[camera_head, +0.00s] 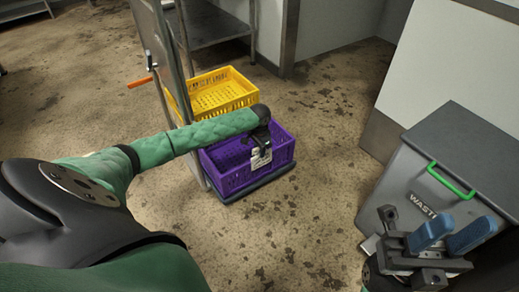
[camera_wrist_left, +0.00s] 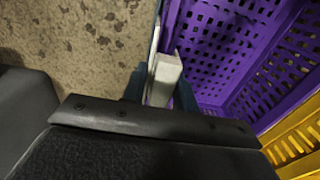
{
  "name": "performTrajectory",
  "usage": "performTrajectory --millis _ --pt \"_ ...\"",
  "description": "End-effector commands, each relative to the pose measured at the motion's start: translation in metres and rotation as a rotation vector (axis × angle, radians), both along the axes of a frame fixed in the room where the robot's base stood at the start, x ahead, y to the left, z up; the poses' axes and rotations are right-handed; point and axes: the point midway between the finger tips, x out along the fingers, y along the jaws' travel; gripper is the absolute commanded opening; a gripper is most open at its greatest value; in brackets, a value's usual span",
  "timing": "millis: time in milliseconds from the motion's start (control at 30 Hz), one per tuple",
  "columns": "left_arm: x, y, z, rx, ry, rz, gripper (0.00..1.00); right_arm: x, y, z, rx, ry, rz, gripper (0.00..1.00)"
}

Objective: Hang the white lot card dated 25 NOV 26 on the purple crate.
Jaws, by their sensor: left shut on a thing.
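The purple crate (camera_head: 233,181) is on a dark low base on the floor, open at the top and seemingly empty. My left gripper (camera_head: 260,146) is at its near right rim, shut on a white card (camera_head: 261,159). The card is upright against or just outside the near wall; I cannot tell whether it hooks over the rim. Its print is too small to read. In the left wrist view the card (camera_wrist_left: 164,80) shows edge-on between the fingers, beside the purple crate (camera_wrist_left: 213,45). My right gripper (camera_head: 450,236) is open and empty, its blue fingers apart.
A yellow crate (camera_head: 222,90) stands behind the purple one. A metal door or panel with an orange handle (camera_head: 140,82) stands at their left. A grey waste bin (camera_head: 430,175) with a green handle is at the right. The floor between is clear.

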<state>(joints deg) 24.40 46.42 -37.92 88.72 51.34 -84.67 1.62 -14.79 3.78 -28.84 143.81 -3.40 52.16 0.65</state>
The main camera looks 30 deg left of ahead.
Motion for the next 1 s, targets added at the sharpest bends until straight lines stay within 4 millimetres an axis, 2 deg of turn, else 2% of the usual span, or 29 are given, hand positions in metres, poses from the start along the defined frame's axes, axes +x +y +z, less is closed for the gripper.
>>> performTrajectory --millis 1000 --pt "-0.0001 -0.0002 0.0007 0.0 0.0 0.0 0.22 -0.0001 -0.0001 0.0107 0.002 -0.001 0.0 0.36"
